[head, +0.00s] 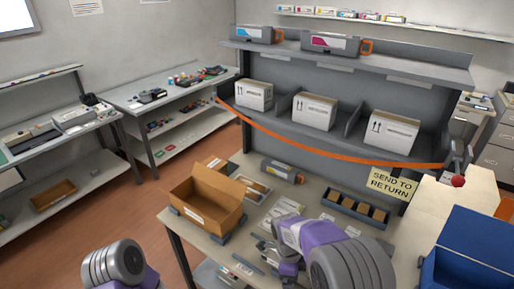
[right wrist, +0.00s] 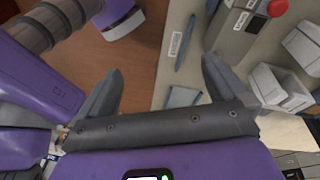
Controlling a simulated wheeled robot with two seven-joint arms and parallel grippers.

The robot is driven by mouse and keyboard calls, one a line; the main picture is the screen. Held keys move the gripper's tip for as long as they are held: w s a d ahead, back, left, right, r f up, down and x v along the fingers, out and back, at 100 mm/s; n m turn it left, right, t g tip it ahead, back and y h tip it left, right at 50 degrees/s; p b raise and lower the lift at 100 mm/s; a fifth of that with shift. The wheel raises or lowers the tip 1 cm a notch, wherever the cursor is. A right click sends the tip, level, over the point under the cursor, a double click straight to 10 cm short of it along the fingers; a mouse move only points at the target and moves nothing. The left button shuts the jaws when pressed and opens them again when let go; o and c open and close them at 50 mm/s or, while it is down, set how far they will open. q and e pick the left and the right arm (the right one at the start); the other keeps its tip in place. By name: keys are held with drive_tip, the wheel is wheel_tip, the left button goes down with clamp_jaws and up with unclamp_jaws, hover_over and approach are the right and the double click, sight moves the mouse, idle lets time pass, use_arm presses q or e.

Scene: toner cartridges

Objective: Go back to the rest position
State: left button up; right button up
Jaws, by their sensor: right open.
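My right arm reaches over the table's front edge in the head view, and its gripper (head: 287,267) is low over the table, partly hidden by the arm. In the right wrist view the right gripper (right wrist: 160,88) has its two dark fingers spread wide with nothing between them. Only a grey and purple part of my left arm shows at the bottom left of the head view; its gripper is out of frame. A dark toner cartridge (head: 282,171) lies at the back of the table (head: 225,240), apart from my right gripper.
An open cardboard box (head: 203,200) stands on the table's left part. A dark compartment tray (head: 354,209) lies at the back right. A blue bin (head: 470,245) is at far right. An orange strap (head: 320,150) hangs before the shelf with white boxes (head: 314,111). Cartridges (head: 333,44) stand on top.

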use_arm(q)
wheel_tip(320, 180, down, 8)
drive_tip(key=b, duration=0.8)
drive_tip(key=shift+s, duration=0.45)
use_arm(e)
drive_tip(key=s+f+n+t+y, duration=0.1)
drive_tip(key=s+f+n+y, duration=0.1)
drive_tip(key=s+f+n, duration=0.4)
drive_tip(key=s+f+n+y, duration=0.2)
drive_tip(key=s+f+n, duration=0.4)
drive_tip(key=f, duration=0.6)
drive_tip(key=s+a+f+n+t+y, duration=0.1)
drive_tip(key=s+f+n, duration=0.4)
drive_tip(key=f, duration=0.5)
drive_tip(key=shift+s+n+t+y, duration=0.3)
drive_tip(key=shift+s+n+y, duration=0.1)
drive_tip(key=shift+n, duration=0.3)
drive_tip(key=shift+f, duration=0.1)
drive_tip(key=shift+c, duration=0.4)
